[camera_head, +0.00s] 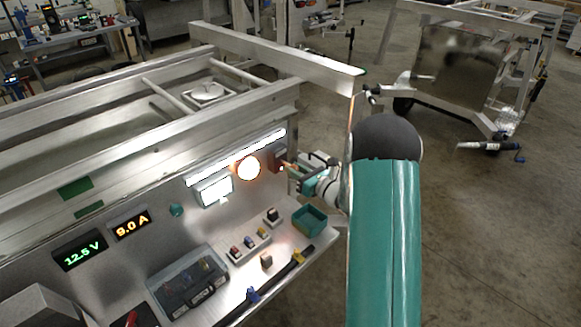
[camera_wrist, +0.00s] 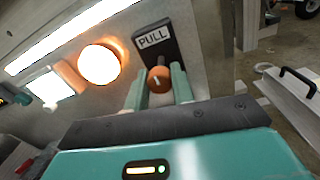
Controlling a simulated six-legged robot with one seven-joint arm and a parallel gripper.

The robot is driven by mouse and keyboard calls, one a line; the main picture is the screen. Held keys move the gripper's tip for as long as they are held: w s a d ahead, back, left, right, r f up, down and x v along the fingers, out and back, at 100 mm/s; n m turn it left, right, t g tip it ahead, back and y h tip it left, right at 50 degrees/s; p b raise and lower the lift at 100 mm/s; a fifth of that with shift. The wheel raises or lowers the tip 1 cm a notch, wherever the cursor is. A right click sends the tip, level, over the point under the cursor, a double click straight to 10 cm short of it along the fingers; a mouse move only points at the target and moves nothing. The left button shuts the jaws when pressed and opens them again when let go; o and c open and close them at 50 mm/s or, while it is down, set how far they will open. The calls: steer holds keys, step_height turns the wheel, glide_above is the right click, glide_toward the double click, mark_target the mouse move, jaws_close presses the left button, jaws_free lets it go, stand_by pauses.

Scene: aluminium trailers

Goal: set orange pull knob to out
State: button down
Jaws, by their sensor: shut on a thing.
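The orange pull knob (camera_wrist: 159,79) sits below a dark plate marked PULL (camera_wrist: 152,40) on the metal panel. In the wrist view my gripper (camera_wrist: 162,84) has one teal finger on each side of the knob and is shut on it. In the head view my gripper (camera_head: 293,172) reaches the panel at its right end, beside the dark plate (camera_head: 279,158). The knob itself is mostly hidden there by the fingers. I cannot tell how far the knob stands out from the plate.
A glowing round lamp (camera_head: 248,167) and a lit white display (camera_head: 214,189) sit left of the knob. A metal beam (camera_head: 275,55) runs above.

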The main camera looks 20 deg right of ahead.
steer(key=c, duration=1.2)
jaws_free()
steer(key=shift+s+d, duration=0.1)
steer(key=shift+s, duration=0.15)
steer(key=shift+w, duration=0.15)
steer(key=v, duration=1.3)
steer(key=shift+s+d, duration=0.15)
steer(key=shift+s, duration=0.25)
